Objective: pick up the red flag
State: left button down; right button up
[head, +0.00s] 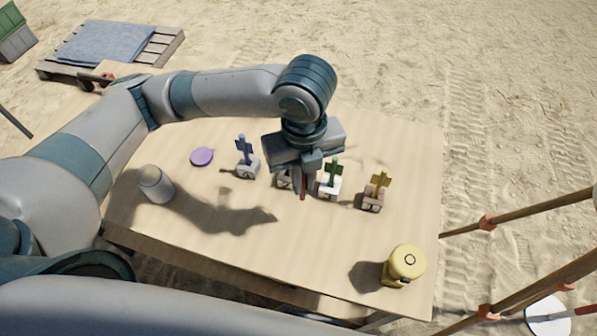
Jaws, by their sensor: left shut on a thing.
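My left gripper (303,180) points down over the middle of the table, within the row of small flag stands. It is shut on the red flag (303,194), of which only a thin red strip shows between and below the fingers. A stand (284,181) shows partly behind the gripper. I cannot tell whether the red flag is still in a stand. My right gripper is not in view.
A blue flag (244,150) stands to the left; a green flag (333,172) and a yellow flag (380,184) stand close on the right. On the wooden table (300,255) are a purple disc (202,156), a white-topped jar (156,184) and a yellow lantern-like object (405,265). The table's front middle is clear.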

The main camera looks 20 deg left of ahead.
pick_arm(q)
jog(key=shift+s+r, duration=0.1)
jog(key=shift+r, duration=0.15)
dwell(0.5)
jog(key=shift+r+p, duration=2.35)
jog(key=shift+p, duration=0.35)
